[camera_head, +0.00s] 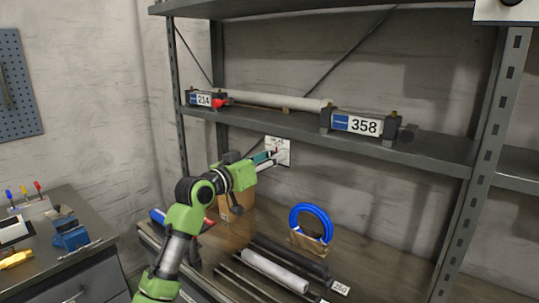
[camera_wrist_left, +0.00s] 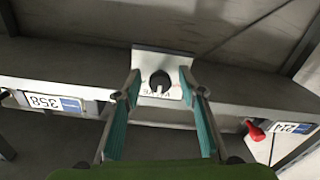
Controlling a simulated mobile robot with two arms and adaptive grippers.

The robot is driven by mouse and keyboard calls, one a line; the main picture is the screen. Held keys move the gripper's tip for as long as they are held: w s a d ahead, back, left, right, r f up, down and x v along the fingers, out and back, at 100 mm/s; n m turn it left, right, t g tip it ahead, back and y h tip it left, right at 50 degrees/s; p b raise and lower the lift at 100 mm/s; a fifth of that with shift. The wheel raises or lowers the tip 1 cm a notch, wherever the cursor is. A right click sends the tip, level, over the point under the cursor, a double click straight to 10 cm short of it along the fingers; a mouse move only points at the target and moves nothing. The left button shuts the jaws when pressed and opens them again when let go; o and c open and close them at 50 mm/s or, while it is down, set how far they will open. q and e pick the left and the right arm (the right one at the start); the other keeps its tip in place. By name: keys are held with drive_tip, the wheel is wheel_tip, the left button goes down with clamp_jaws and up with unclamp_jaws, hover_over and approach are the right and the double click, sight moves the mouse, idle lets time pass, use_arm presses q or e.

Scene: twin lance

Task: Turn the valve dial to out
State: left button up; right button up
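The valve dial (camera_wrist_left: 160,79) is a dark round knob with a pale pointer mark on a white plate (camera_wrist_left: 165,61). In the left wrist view it lies between the fingertips, and the lettering on the plate is too small to read. In the head view the plate (camera_head: 285,151) is on the wall below the shelf, partly covered by my gripper. My left gripper (camera_head: 266,160) reaches toward it from the left. In the left wrist view its teal fingers (camera_wrist_left: 159,85) are apart, one on each side of the knob; contact cannot be told. My right gripper is not in view.
Above the plate, a shelf (camera_head: 433,149) holds a grey tube (camera_head: 275,99) between blocks labelled 214 (camera_head: 204,100) and 358 (camera_head: 362,124). Below, a bench holds a blue ring (camera_head: 294,222), dark and pale tubes (camera_head: 275,270) and a brown box (camera_head: 231,210).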

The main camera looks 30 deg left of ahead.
use_arm(q)
drive_tip(key=shift+w, duration=0.15)
drive_tip(key=shift+c, duration=0.7)
clamp_jaws()
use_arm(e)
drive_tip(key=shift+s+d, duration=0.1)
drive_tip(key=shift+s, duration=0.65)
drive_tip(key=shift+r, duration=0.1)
